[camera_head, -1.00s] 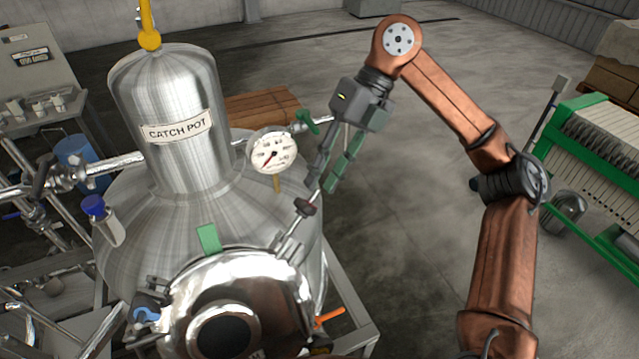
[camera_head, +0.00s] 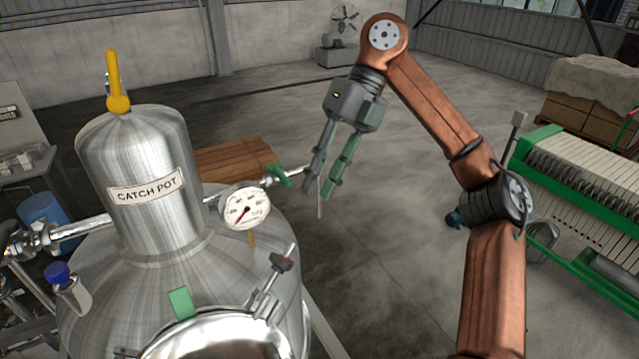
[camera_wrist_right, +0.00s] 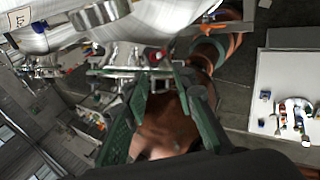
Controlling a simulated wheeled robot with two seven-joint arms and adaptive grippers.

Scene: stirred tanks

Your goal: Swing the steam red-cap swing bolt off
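The steam swing bolt with its dark red cap (camera_head: 282,262) stands tilted at the back right rim of the round shiny lid (camera_head: 225,335) on the tank. A small red cap (camera_wrist_right: 156,57) shows in the right wrist view beyond the fingers, probably the same bolt. My right gripper (camera_head: 318,188) is above and behind the bolt in the head view, apart from it. Its two green-padded fingers are spread with nothing between them, and the wrist view shows them apart too (camera_wrist_right: 165,110). My left gripper is not in view. The lid's lower part is cut off.
A pressure gauge (camera_head: 245,208) and a pipe with a green valve handle (camera_head: 278,175) stand just left of my right gripper. The catch pot (camera_head: 140,185) rises at the left. A green-framed filter press (camera_head: 590,190) is at the right. Open floor lies between.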

